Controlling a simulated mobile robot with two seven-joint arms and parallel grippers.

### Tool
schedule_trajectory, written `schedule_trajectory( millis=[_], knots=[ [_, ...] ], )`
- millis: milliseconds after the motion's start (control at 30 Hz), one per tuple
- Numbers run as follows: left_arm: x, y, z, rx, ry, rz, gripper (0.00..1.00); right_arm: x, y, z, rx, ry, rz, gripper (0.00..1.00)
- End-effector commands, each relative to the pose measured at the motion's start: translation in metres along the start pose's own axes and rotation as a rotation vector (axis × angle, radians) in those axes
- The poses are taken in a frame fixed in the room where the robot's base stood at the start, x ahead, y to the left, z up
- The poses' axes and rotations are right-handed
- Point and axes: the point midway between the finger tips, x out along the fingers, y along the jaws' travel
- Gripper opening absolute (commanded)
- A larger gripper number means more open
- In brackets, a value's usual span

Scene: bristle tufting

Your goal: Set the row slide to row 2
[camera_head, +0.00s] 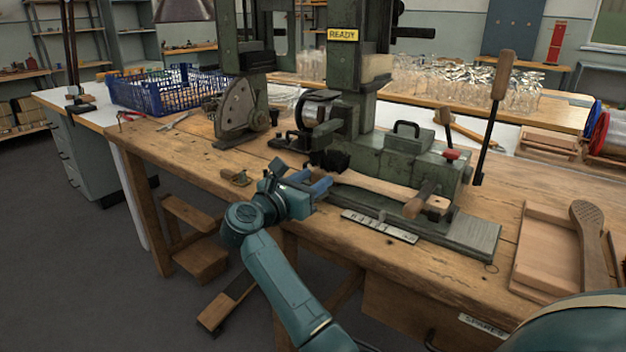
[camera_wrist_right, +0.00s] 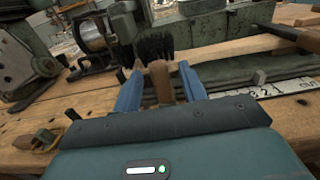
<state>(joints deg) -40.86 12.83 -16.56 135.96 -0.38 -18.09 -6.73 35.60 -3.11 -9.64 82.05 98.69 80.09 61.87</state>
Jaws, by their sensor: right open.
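The tufting machine (camera_head: 385,160) is dark green and stands on the wooden bench. On its front edge is a pale numbered scale plate (camera_head: 380,226), also in the right wrist view (camera_wrist_right: 290,86). A wooden brush body (camera_head: 385,187) with black bristles (camera_wrist_right: 155,46) lies across the machine. My right gripper (camera_head: 318,181) has its blue fingers at the machine's front left. In the wrist view its fingers (camera_wrist_right: 160,76) are open, one on each side of a short brown wooden piece (camera_wrist_right: 162,84). Whether this is the slide's knob, or touches a finger, I cannot tell. My left gripper is out of view.
A long lever (camera_head: 493,105) rises at the machine's right. A wooden tray (camera_head: 530,250) with a brush blank (camera_head: 590,230) is at the bench's right. A blue crate (camera_head: 150,92) stands behind. The bench front left is clear.

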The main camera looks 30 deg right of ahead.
Motion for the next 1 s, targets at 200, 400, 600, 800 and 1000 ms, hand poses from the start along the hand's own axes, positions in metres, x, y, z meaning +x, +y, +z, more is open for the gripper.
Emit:
schedule_trajectory(
  millis=[200,400,600,800,1000],
  knots=[
    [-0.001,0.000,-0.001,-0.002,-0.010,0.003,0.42,-0.042,0.001,-0.001,0.000,0.006,0.005,0.42],
    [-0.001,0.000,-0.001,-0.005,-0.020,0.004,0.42,-0.087,0.001,-0.001,0.000,0.005,0.004,0.42],
    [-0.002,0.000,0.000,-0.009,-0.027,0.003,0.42,-0.116,0.000,-0.001,0.000,0.003,0.003,0.42],
    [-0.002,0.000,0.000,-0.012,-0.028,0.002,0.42,-0.126,0.000,0.000,0.000,0.002,0.000,0.42],
    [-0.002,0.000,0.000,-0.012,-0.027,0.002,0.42,-0.126,0.000,0.000,-0.001,0.001,0.000,0.42]
  ],
)
